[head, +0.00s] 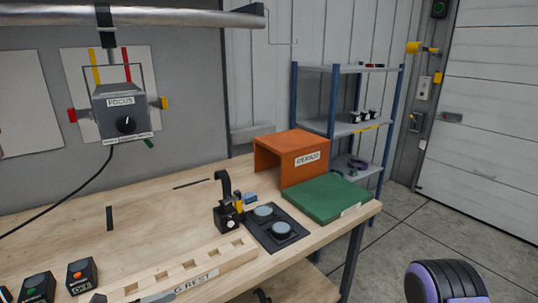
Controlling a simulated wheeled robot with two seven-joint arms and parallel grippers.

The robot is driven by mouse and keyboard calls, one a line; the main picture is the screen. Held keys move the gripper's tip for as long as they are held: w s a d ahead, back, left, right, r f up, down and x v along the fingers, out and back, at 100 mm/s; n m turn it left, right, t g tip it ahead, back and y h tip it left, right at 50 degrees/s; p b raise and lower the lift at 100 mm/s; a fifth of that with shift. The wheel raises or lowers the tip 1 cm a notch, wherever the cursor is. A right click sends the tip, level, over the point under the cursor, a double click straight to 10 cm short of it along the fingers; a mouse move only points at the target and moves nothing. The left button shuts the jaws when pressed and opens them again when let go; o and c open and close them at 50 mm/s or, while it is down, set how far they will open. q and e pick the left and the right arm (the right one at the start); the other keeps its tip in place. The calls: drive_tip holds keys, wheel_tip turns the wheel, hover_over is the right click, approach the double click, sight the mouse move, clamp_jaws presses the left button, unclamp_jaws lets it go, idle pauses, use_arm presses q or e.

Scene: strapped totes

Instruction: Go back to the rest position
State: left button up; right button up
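Neither of my grippers shows in the head view. A wooden workbench (150,214) runs across the lower left and middle. On its front part lies a long notched wooden block (236,252) labelled "REST", cut off by the bottom edge of the picture. A grey piece lies at the block's near side and is only partly visible. Whether either gripper holds anything is hidden from this view.
An orange open box (290,147), a green slab (326,198) and a black plate with two round discs (275,228) stand on the bench's right part. A grey "FOCUS" box (124,116) hangs above.

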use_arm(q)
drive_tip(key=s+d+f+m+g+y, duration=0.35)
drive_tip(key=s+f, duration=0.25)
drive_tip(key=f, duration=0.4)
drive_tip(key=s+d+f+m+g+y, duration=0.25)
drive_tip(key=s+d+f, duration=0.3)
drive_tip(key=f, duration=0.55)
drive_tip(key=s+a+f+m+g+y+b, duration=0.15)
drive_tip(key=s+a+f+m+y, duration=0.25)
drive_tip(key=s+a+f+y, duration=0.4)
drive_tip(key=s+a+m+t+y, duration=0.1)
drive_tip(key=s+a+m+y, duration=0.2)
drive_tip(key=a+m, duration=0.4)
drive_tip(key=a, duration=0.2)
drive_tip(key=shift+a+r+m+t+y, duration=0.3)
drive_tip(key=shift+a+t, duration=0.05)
